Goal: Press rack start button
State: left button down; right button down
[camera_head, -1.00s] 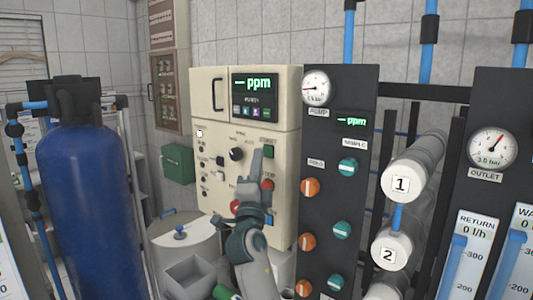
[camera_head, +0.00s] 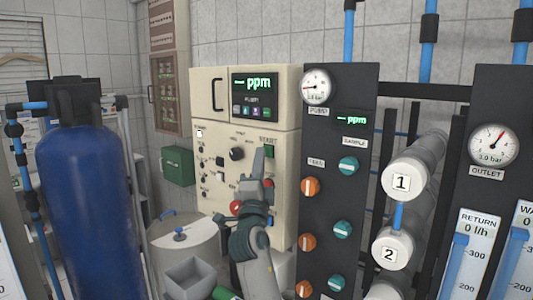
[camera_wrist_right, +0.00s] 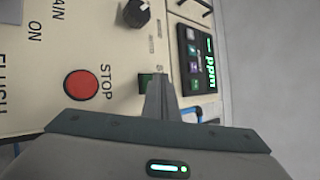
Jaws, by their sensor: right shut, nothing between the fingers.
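The cream control cabinet (camera_head: 210,120) carries a green start button (camera_head: 269,152) under a START label. In the right wrist view the green button (camera_wrist_right: 146,80) shows beside the fingertips, partly covered by them. My right gripper (camera_head: 259,150) is shut and empty, its fingers pointing up just left of the button in the head view. I cannot tell whether the fingertips touch it. The red stop button (camera_wrist_right: 81,84) lies left of the fingers in the wrist view. My left gripper is out of view.
A black rotary knob (camera_head: 236,154) sits left of the fingers. A dark panel with orange and teal valve knobs (camera_head: 348,166) stands close to the right. A blue tank (camera_head: 85,200) stands at the left, and a grey bin (camera_head: 190,278) sits low in front.

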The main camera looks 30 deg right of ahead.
jog(key=shift+w+d+b, duration=0.15)
jog(key=shift+d+b, duration=0.25)
jog(key=shift+d, duration=0.05)
dwell(0.6)
jog(key=shift+a, duration=0.1)
jog(key=shift+s+a+b, duration=0.3)
jog(key=shift+a+b, duration=0.2)
jog(key=shift+a, duration=0.2)
